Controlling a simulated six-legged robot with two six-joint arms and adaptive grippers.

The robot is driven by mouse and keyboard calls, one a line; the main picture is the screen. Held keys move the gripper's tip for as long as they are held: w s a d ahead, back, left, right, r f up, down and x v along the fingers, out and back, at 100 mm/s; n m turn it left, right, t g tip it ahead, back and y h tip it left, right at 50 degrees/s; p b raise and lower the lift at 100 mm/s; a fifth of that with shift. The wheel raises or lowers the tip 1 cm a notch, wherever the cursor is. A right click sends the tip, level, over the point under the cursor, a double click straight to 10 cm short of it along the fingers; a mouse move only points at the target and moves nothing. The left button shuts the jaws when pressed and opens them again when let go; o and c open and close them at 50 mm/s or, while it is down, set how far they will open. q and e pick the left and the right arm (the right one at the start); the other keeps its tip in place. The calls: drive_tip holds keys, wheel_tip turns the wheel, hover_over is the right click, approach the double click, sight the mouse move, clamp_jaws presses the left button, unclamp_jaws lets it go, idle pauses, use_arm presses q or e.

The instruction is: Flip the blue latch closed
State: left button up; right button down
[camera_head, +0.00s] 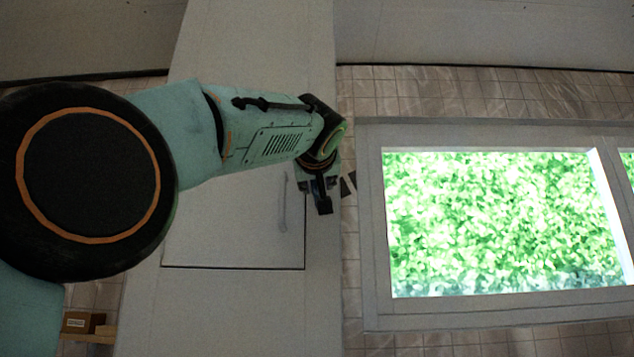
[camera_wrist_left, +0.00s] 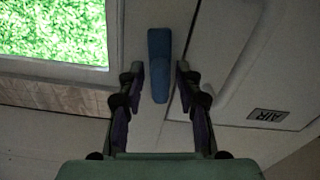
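The blue latch (camera_wrist_left: 159,65) shows in the left wrist view as an upright blue bar on a pale surface. Its lower end appears between the two fingertips of my left gripper (camera_wrist_left: 159,72), with a gap on either side. I cannot tell how far in depth the fingers are from it. In the head view, my left gripper (camera_head: 322,192) is in front of the pale wall column, and the latch is not visible there. My right gripper is in neither view.
A pale panel door (camera_head: 230,225) with a slim handle (camera_head: 283,203) lies below my left arm. A window (camera_head: 500,225) with green foliage is to the right. A brown box (camera_head: 82,322) stands at lower left.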

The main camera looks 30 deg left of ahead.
sight(304, 204)
use_arm(q)
drive_tip(key=shift+s+a, duration=0.1)
drive_tip(key=shift+c, duration=1.4)
clamp_jaws()
drive_tip(key=shift+n, duration=0.3)
drive_tip(key=n+b, duration=0.2)
drive_tip(key=n, duration=0.1)
drive_tip(key=shift+s+a+f+b, duration=0.2)
drive_tip(key=shift+a+f+b, duration=0.15)
drive_tip(key=shift+a+b, duration=0.05)
drive_tip(key=n+b, duration=0.1)
drive_tip(key=n, duration=0.2)
drive_tip(key=a+f+n+b, duration=0.1)
drive_tip(key=n+b, duration=0.1)
drive_tip(key=n, duration=0.1)
drive_tip(key=f+n+b, duration=0.1)
drive_tip(key=n, duration=0.2)
drive_tip(key=shift+s+a, duration=0.2)
drive_tip(key=shift+s, duration=0.2)
drive_tip(key=shift+f+n+b, duration=0.2)
drive_tip(key=shift+n+b, duration=0.15)
drive_tip(key=shift+n, duration=0.45)
drive_tip(key=shift+f+n+b, duration=0.15)
drive_tip(key=shift+n+b, duration=0.2)
drive_tip(key=shift+n, duration=0.45)
